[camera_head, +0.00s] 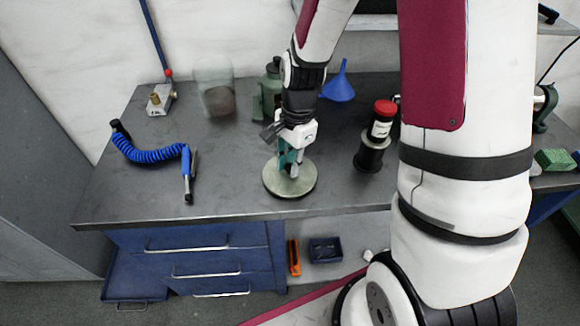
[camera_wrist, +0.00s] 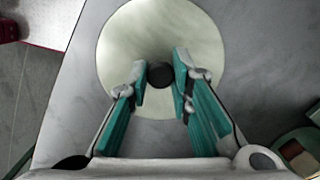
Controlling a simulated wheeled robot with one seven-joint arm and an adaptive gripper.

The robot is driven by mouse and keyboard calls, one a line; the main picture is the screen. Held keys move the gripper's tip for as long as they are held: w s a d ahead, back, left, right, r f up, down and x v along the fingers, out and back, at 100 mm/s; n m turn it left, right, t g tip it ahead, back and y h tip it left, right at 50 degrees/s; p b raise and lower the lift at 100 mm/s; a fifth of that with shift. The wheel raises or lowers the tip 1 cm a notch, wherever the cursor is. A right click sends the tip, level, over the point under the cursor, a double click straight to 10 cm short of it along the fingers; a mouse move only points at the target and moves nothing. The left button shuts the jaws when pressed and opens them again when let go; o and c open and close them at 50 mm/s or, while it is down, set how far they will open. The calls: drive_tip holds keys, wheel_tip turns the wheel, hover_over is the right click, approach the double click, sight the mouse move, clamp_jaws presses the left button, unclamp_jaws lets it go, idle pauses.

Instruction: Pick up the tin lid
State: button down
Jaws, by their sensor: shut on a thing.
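The tin lid (camera_head: 276,186) is a round, pale metal disc on the grey workbench top, near its front edge. In the wrist view the lid (camera_wrist: 190,35) fills the upper middle and has a small dark round knob (camera_wrist: 160,75) at its centre. My gripper (camera_head: 291,166) reaches down over the lid from above. In the wrist view my gripper (camera_wrist: 160,80) has its teal-padded fingers on either side of the knob, shut on it. Whether the lid is lifted off the bench I cannot tell.
A blue coiled air hose (camera_head: 150,154) lies to the left on the bench. Bench space left of the lid is clear.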

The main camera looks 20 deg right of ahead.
drive_tip(key=shift+r, duration=0.55)
drive_tip(key=r, duration=0.1)
drive_tip(key=s+r, duration=0.1)
drive_tip(key=shift+d+r, duration=0.25)
drive_tip(key=shift+r, duration=0.05)
drive_tip(key=s+d, duration=0.1)
drive_tip(key=s, duration=0.2)
drive_tip(key=s+d, duration=0.2)
drive_tip(key=s, duration=0.2)
drive_tip(key=s+d+r, duration=0.1)
drive_tip(key=s, duration=0.3)
drive_tip(key=shift+d, duration=0.3)
drive_tip(key=s+p, duration=0.1)
drive_tip(key=p, duration=0.2)
drive_tip(key=s+d+p, duration=0.1)
drive_tip(key=p, duration=0.2)
drive_tip(key=shift+s+r, duration=0.2)
drive_tip(key=shift+s, duration=0.1)
